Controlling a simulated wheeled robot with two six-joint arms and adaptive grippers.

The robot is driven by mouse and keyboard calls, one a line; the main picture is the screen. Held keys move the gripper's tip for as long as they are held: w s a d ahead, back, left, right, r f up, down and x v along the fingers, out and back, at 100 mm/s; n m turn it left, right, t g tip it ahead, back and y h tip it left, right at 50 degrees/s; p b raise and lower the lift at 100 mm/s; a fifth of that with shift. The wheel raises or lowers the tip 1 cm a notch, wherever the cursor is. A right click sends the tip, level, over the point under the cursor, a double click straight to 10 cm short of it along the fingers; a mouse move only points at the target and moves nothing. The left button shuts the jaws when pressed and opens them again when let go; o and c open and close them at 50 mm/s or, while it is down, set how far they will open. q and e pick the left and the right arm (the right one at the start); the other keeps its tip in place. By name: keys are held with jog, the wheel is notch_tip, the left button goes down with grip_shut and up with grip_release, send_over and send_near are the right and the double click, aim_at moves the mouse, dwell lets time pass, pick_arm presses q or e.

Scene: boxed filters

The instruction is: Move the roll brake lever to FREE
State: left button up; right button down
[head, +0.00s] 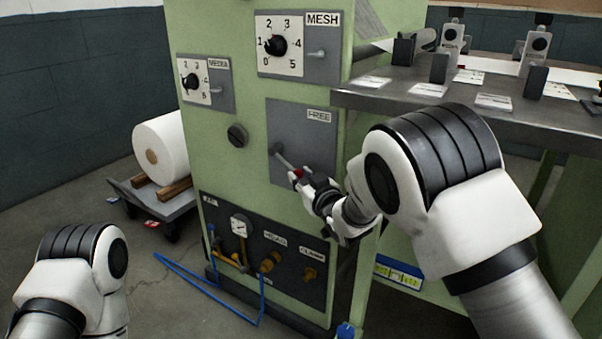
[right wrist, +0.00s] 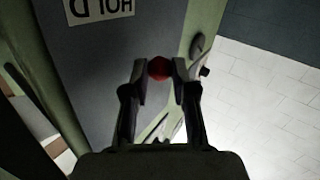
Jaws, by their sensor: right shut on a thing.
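The roll brake lever is a metal rod (head: 284,161) with a red knob (head: 297,174), on a grey plate (head: 290,125) on the front of the green machine. The plate's upper label (head: 319,116) reads FREE. The rod slants down and to the right from its pivot. My right gripper (head: 302,180) is shut on the knob. In the right wrist view the red knob (right wrist: 159,68) sits between the two fingertips, and a HOLD label (right wrist: 98,9) shows on the plate. My left arm is at the lower left, but its gripper is out of view.
MESH (head: 280,44) and MEDIA (head: 191,81) dials sit above and left of the plate, with a black knob (head: 237,135) beside it. A pneumatic panel (head: 290,287) is below. A metal table (head: 480,99) juts out at right. A white roll (head: 165,148) rests on a cart at left.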

jog(key=r+g+p, duration=0.1)
jog(key=p, duration=0.3)
jog(key=r+n+g+h+p, duration=0.1)
jog(key=r+p, duration=0.1)
jog(key=p, duration=0.2)
jog(key=r+n+g+h+p, duration=0.1)
jog(key=r+g+p, duration=0.1)
jog(key=p, duration=0.2)
jog(key=shift+s+d+p, duration=0.25)
jog(key=shift+d+p, duration=0.05)
jog(key=shift+d, duration=0.05)
jog(key=shift+r+n+g+h+p, duration=0.15)
jog(key=shift+n+g+h+p, duration=0.2)
jog(key=shift+p, duration=0.4)
